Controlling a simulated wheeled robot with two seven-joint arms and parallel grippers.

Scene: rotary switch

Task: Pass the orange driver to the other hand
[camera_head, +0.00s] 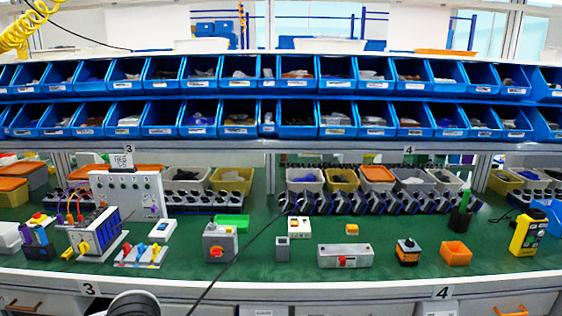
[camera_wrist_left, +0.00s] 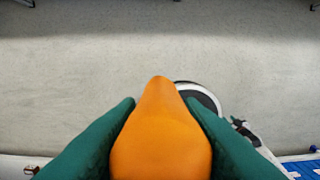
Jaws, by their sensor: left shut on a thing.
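The orange driver (camera_wrist_left: 160,140) fills the lower middle of the left wrist view, large and close, its narrower rounded end pointing up the picture. My left gripper (camera_wrist_left: 160,101) is shut on it, with a green finger pressed against each side. The rest of the driver is cut off by the lower edge of that view. Neither the driver nor the left gripper's fingers show in the head view. My right gripper is in neither view.
A green-topped workbench (camera_head: 290,262) spans the head view. Rows of blue bins (camera_head: 240,118) are behind. Pale floor (camera_wrist_left: 80,85) fills the wrist view.

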